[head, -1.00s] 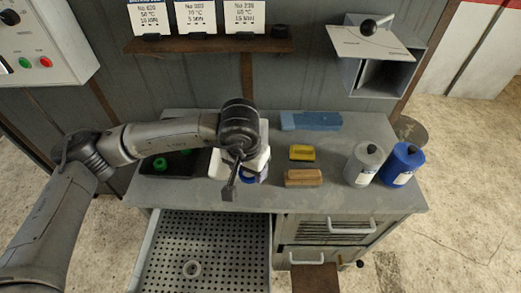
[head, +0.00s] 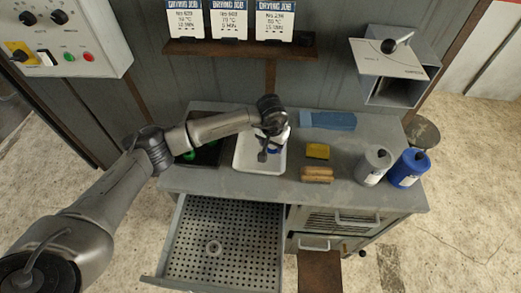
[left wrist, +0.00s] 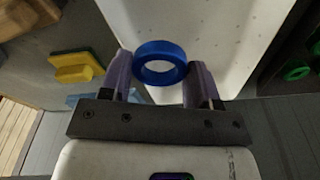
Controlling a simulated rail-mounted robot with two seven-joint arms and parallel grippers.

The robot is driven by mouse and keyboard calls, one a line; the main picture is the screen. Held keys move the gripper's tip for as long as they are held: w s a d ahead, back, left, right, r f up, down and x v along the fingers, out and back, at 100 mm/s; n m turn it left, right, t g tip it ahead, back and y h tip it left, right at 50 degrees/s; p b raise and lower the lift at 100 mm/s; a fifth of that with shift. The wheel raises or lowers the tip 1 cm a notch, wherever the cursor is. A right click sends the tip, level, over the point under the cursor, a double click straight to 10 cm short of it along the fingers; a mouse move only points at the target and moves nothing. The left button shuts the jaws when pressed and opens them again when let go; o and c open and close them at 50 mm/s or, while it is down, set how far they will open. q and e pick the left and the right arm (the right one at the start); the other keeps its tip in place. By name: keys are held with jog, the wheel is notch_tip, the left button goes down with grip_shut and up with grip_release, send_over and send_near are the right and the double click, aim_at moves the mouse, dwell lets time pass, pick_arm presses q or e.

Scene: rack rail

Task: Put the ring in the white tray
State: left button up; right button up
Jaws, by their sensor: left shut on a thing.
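A blue ring (left wrist: 159,47) is held between the two fingers of my left gripper (left wrist: 161,72) in the left wrist view. In the head view my left gripper (head: 264,155) is over the white tray (head: 244,166) on the bench, and a bit of the blue ring shows beside it. The white tray (left wrist: 215,22) also fills the upper middle of the left wrist view, beyond the ring. The ring's height above the tray is hard to tell. My right gripper is not in view.
A dark tray with green items (head: 207,155) is left of the white tray. A yellow sponge (head: 317,151), a brown brush (head: 317,174), and grey (head: 374,167) and blue (head: 408,170) containers are to the right.

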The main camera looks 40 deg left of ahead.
pick_arm(q)
jog(key=a, duration=0.1)
jog(key=s+a+f, duration=0.1)
jog(key=a+f, duration=0.1)
jog(key=a, duration=0.1)
jog(key=shift+s+f, duration=0.25)
jog(key=shift+f, duration=2)
jog(key=shift+f, duration=0.25)
jog(key=o, duration=0.9)
jog(key=shift+r, duration=0.1)
